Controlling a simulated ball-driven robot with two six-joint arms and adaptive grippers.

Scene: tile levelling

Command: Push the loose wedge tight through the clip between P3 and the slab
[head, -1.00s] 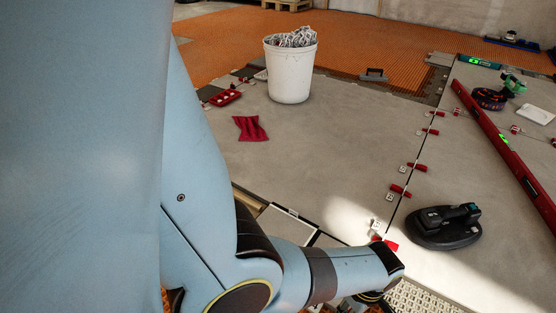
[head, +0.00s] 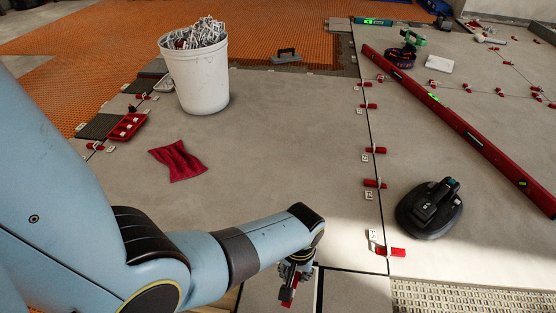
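My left arm comes in from the left, and its gripper (head: 294,279) points down over the pale cut pieces at the bottom edge. A red wedge (head: 288,294) shows right at its fingertips; I cannot tell whether the fingers grip it or only touch it. Any clip there is hidden. Another red wedge (head: 390,252) lies at a white clip (head: 372,238) on the dark joint of the large grey slab (head: 270,150). No P3 label is readable. My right gripper is out of view.
A black suction lifter (head: 429,210) stands right of the joint. A long red level (head: 460,128) lies beyond it. A white bucket of clips (head: 197,80), a red cloth (head: 178,161) and a red tray (head: 127,126) are at left. The slab's middle is clear.

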